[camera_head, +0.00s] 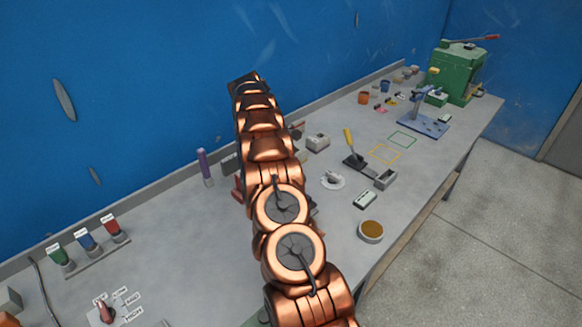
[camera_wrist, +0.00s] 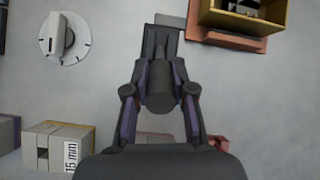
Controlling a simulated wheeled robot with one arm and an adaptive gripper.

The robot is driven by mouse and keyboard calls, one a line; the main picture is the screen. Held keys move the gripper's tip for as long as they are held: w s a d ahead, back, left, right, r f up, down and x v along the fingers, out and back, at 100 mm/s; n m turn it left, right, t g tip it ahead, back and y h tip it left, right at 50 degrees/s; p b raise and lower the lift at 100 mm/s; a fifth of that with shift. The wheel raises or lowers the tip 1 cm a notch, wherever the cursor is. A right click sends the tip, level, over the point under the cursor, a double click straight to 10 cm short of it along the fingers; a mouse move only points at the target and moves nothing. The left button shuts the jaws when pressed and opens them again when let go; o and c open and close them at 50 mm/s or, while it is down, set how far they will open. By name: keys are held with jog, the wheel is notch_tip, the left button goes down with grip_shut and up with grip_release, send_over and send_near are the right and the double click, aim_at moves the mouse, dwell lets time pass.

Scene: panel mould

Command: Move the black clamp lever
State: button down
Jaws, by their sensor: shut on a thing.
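The black clamp lever (camera_wrist: 160,92) shows in the wrist view as a dark bar with a rounded near end, lying between the fingers of my gripper (camera_wrist: 162,55). The fingers are shut on it from both sides. Its far end runs up to dark parts near the top edge, and I cannot tell where lever and fingertips part. In the head view my copper-coloured arm hides the gripper and the lever.

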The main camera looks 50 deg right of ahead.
jog(key=shift+r, duration=0.1)
jog(key=shift+w, duration=0.1)
jog(key=c, duration=1)
grip_release()
jog(key=shift+o, duration=0.2)
